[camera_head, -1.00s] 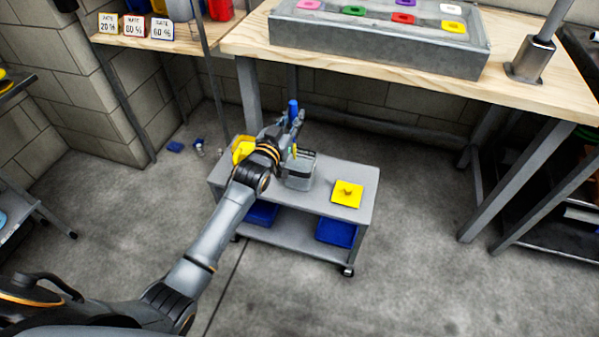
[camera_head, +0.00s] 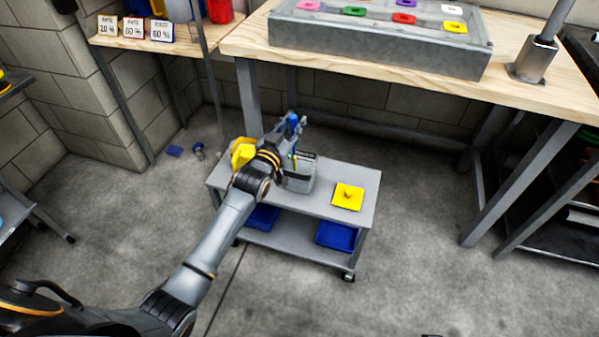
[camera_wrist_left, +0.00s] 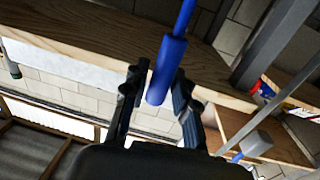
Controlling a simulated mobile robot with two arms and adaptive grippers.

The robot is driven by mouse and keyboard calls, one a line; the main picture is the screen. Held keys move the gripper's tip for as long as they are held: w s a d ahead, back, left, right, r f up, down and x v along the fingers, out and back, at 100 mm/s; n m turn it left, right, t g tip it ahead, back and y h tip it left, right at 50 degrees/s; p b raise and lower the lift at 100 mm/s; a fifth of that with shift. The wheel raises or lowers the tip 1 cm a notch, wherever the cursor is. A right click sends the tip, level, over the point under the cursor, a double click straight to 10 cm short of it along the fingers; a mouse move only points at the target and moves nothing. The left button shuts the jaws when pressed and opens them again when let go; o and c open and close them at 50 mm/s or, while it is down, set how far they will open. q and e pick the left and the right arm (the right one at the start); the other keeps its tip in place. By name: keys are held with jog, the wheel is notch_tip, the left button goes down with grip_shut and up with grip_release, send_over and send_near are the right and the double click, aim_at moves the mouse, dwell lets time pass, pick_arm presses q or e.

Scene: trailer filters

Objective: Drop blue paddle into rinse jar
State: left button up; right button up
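My left gripper (camera_head: 297,129) reaches over the small grey cart (camera_head: 262,207) in the head view. It is shut on the blue paddle (camera_head: 293,121). The left wrist view shows the paddle's blue handle (camera_wrist_left: 168,65) between the two dark fingers (camera_wrist_left: 157,90); the paddle's far end is out of that view. A grey jar (camera_head: 301,183) with a dark label stands on the cart below and beside the gripper and looks like the rinse jar. My arm and gripper partly cover it. The paddle is above the jar's rim level. My right gripper is not in view.
A yellow container (camera_head: 239,146) stands left of the jar, partly behind my wrist. A yellow square piece (camera_head: 348,197) lies on the cart's right. Blue bins (camera_head: 336,237) sit on the lower shelf. The wooden workbench (camera_head: 400,75) with a grey tray (camera_head: 380,47) stands behind.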

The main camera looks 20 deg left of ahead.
pick_arm(q)
jog(key=shift+o, duration=0.7)
jog(key=shift+s+f, duration=0.1)
jog(key=shift+s, duration=0.1)
jog(key=s+a, duration=0.1)
jog(key=s, duration=1)
jog(key=shift+s+a, duration=0.25)
jog(key=shift+a, duration=0.1)
